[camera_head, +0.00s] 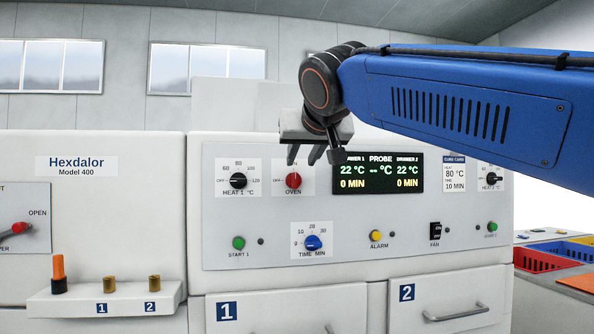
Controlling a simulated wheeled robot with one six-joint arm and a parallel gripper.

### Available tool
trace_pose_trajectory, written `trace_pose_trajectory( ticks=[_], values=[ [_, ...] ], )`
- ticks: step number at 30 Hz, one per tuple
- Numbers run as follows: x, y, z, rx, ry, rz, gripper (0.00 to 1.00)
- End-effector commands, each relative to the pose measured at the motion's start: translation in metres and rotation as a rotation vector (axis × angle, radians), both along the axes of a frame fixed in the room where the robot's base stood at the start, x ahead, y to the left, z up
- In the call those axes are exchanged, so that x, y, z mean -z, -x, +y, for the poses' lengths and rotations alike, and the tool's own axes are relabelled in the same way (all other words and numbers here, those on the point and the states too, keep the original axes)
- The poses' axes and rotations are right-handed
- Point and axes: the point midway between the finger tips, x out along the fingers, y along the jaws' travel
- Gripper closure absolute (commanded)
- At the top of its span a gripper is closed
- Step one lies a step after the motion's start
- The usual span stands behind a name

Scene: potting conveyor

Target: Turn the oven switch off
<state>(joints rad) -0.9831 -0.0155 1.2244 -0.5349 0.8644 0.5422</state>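The oven switch is a red knob (293,181) on a small white plate marked OVEN, on the light grey front panel. The knob's grip looks roughly upright, but the plate's position marks are too small to read. My gripper (304,156) is in front of the panel, just above the knob in the picture, pointing down. Its fingers look apart with nothing between them. I cannot tell how far it is from the panel, and no contact with the knob shows. My blue arm comes in from the right and covers the panel's upper right.
The HEAT 1 knob (238,181) is left of the oven knob. The display (378,173) is right of it, partly covered. The blue TIME knob (313,243), green START 1 button (239,243), yellow ALARM button (376,236) and FAN switch (435,231) sit below. A small shelf (80,305) juts out left.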

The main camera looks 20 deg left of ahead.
Motion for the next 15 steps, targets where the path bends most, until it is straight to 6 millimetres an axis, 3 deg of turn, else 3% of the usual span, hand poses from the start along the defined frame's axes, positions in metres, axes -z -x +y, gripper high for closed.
trace_pose_trajectory(
  ticks=[6,15],
  values=[
    [0.016,-0.031,0.018,0.001,0.002,0.002,0.7],
    [0.027,-0.054,0.032,0.001,0.001,0.001,0.7]
  ],
)
